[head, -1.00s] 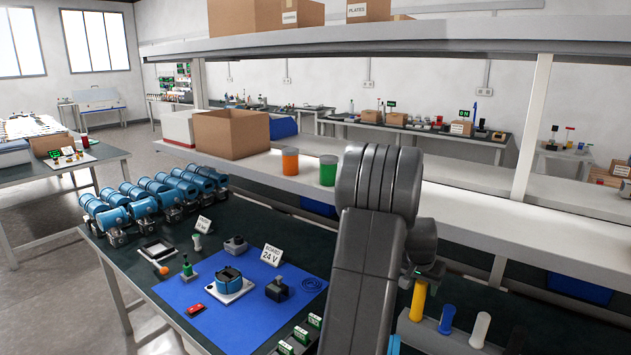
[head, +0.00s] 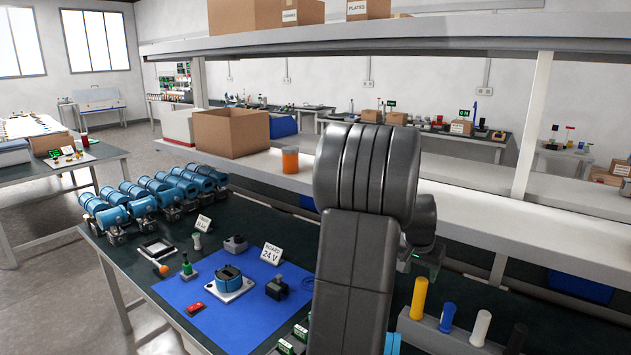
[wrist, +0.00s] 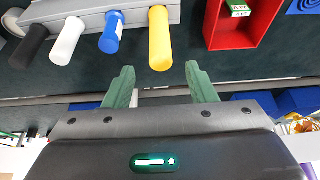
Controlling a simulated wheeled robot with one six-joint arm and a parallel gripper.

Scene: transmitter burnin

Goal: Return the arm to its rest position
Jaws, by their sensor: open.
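My arm rises in front of the bench at the right of the head view, its thick dark links hiding part of the bench and shelf. My gripper (wrist: 160,88) shows in the wrist view with its two green fingers wide apart and nothing between them. Beyond the fingertips stands a grey rack (wrist: 88,15) with yellow, blue, white and black handles. The yellow handle (wrist: 160,40) is just past the gap between the fingers, apart from them. In the head view the gripper is mostly hidden behind the arm.
A red bin (wrist: 243,25) is right of the rack. A shelf with a cardboard box (head: 230,133) and an orange jar (head: 290,160) runs behind the arm.

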